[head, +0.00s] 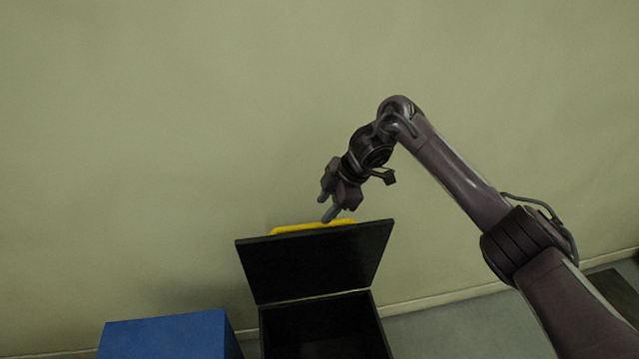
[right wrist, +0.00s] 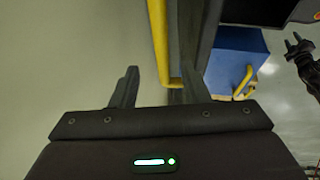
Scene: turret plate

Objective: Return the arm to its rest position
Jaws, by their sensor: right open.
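My right gripper (head: 327,205) is open above the raised lid (head: 318,262) of a black box. Its fingertips are close to a yellow bar (head: 290,229) along the lid's top edge. In the right wrist view the gripper (right wrist: 155,92) has its fingers apart, with the yellow bar (right wrist: 159,40) showing between them and its bent end near the right finger. I cannot tell whether they touch. A dark gripper, apparently my left (right wrist: 297,45), shows small at the right edge of the right wrist view; its jaw state is unclear.
The open black box (head: 325,330) stands at the bottom centre. A blue box (head: 165,338) is to its left; in the right wrist view the blue box (right wrist: 228,60) shows a yellow handle (right wrist: 244,80). A plain wall (head: 180,120) is behind. Space above the lid is clear.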

